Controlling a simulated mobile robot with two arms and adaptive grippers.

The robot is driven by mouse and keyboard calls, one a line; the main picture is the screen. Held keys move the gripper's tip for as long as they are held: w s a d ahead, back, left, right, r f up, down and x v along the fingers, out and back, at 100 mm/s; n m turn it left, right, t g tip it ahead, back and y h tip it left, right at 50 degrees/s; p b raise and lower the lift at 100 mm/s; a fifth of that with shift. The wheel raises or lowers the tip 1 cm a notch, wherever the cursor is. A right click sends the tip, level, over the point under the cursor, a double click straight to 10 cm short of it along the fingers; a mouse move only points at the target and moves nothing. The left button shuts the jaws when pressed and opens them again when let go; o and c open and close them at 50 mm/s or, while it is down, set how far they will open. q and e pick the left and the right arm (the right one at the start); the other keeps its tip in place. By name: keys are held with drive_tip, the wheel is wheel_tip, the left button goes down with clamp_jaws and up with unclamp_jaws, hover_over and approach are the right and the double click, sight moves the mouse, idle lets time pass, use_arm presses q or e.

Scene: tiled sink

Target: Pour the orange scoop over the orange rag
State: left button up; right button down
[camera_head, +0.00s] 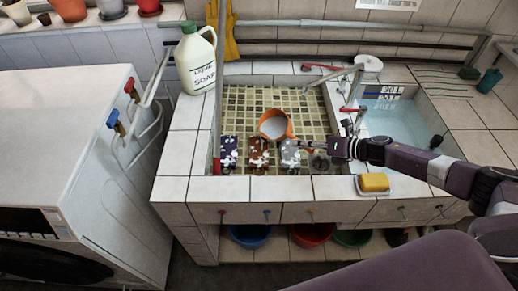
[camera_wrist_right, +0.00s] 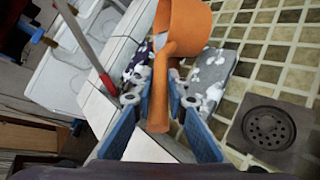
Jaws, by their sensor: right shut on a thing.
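The orange scoop (camera_head: 288,128) is held above the tiled basin, with whitish content showing in its bowl. My right gripper (camera_head: 322,147) is shut on its handle, which also shows between the fingers in the right wrist view (camera_wrist_right: 161,90). The orange rag (camera_head: 259,148), rust-coloured with white patches, lies flat in the basin's front part, just in front of the scoop's bowl in the picture. In the wrist view the scoop (camera_wrist_right: 188,28) hides it. My left gripper is not in view.
A purple rag (camera_head: 229,147) lies left of the orange rag and a grey one (camera_head: 291,150) right of it, both white-patched. A drain (camera_head: 320,162) is at the right. A soap jug (camera_head: 196,62) stands on the left rim, a yellow sponge (camera_head: 374,182) on the front rim.

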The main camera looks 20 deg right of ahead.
drive_tip(key=shift+s+a+r+n+t+h+p, duration=0.3)
drive_tip(key=shift+a+n+h+p, duration=0.15)
drive_tip(key=shift+p, duration=0.6)
drive_tip(key=shift+s+a+f+n+h, duration=0.15)
drive_tip(key=shift+a+f+n+h, duration=0.3)
drive_tip(key=shift+f, duration=0.1)
idle(0.6)
drive_tip(key=shift+s+a+f+n+t+h+b, duration=0.2)
drive_tip(key=shift+f+n+h+b, duration=0.1)
drive_tip(key=shift+f+b, duration=0.1)
drive_tip(key=shift+s+a+f+n+t+h+b, duration=0.1)
drive_tip(key=shift+a+f+n+t+h+b, duration=0.1)
drive_tip(key=shift+f+n+b, duration=0.15)
idle(0.6)
drive_tip(key=shift+a, duration=0.15)
drive_tip(key=shift+s+a+n+h, duration=0.15)
drive_tip(key=shift+n+h, duration=0.15)
drive_tip(key=shift+n, duration=0.05)
drive_tip(key=shift+a+t, duration=0.1)
drive_tip(key=shift+t, duration=0.2)
